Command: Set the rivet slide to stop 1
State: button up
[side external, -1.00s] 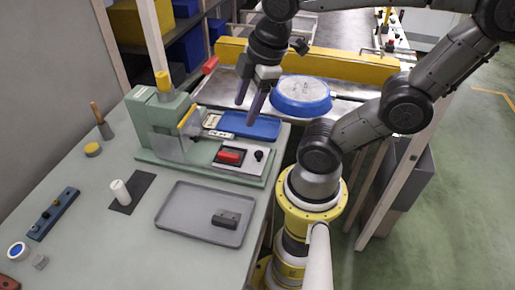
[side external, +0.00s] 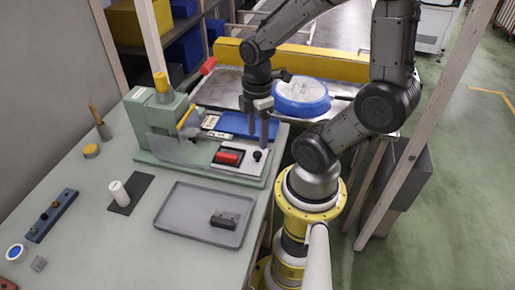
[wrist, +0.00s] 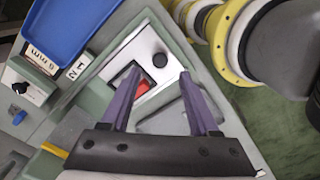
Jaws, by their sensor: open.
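A green riveting machine (side external: 166,120) stands on the table. On its base is a pale plate (wrist: 147,50) with a black round knob (wrist: 160,60) and a red block (wrist: 143,88) in a dark-edged opening; the knob (side external: 257,156) and red block (side external: 229,157) also show in the side view. A "1 2" label (wrist: 76,67) lies beside the plate. I cannot tell for certain which part is the rivet slide. My gripper (side external: 257,141) is open and empty, pointing down above the plate. In the wrist view, its fingertips (wrist: 160,73) straddle the knob's area, apparently without touching it.
A blue tray (side external: 235,122) lies behind the plate, and a blue pan (side external: 301,94) is on the conveyor beyond. A grey tray (side external: 180,212) with a dark block (side external: 224,219) sits in front. A white cylinder (side external: 119,193) stands on a dark mat at left.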

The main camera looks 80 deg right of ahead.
aim_at(257, 153)
notch_tip(257, 153, down, 6)
jog(key=shift+r, duration=0.1)
dwell(0.4)
grip_shut()
dwell(1.2)
